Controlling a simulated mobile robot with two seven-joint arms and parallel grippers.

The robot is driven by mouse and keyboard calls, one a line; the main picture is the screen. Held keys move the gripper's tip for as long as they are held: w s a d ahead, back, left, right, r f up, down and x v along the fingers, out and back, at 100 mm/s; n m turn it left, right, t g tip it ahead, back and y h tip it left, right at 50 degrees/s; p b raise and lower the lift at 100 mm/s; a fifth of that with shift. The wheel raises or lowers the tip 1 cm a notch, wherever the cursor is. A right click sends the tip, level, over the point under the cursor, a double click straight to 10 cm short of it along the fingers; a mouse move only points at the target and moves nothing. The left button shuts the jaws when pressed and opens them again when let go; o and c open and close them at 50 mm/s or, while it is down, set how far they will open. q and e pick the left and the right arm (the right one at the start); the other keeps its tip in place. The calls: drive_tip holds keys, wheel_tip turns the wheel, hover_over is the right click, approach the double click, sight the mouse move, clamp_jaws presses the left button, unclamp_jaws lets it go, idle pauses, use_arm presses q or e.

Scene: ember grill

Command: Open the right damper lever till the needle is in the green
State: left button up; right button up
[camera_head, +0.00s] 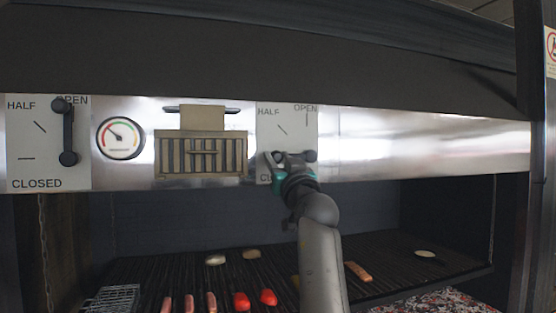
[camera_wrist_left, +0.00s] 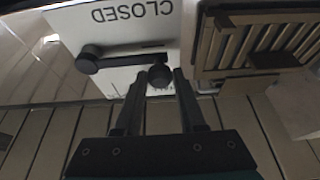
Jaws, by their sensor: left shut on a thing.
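The right damper panel (camera_head: 287,122) is a white plate with HALF and OPEN marks. Its dark lever (camera_head: 309,156) lies about level, near the CLOSED end, partly hidden by my gripper. My left gripper (camera_head: 279,157) is at the lever's left, free end. In the left wrist view, upside down, the lever (camera_wrist_left: 122,62) runs from its pivot to a round knob, and my left gripper (camera_wrist_left: 157,78) is shut on that knob. The round gauge (camera_head: 120,138) has its needle pointing up and left; the band colour at its tip is too small to tell. My right gripper is not in view.
The left damper lever (camera_head: 67,132) stands upright towards OPEN. A slatted vent box (camera_head: 201,154) sits between the gauge and the right panel. Below, a dark grill (camera_head: 390,270) holds sausages, red items and pale round pieces. The steel front to the right is clear.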

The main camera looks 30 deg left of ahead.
use_arm(q)
clamp_jaws()
idle(0.9)
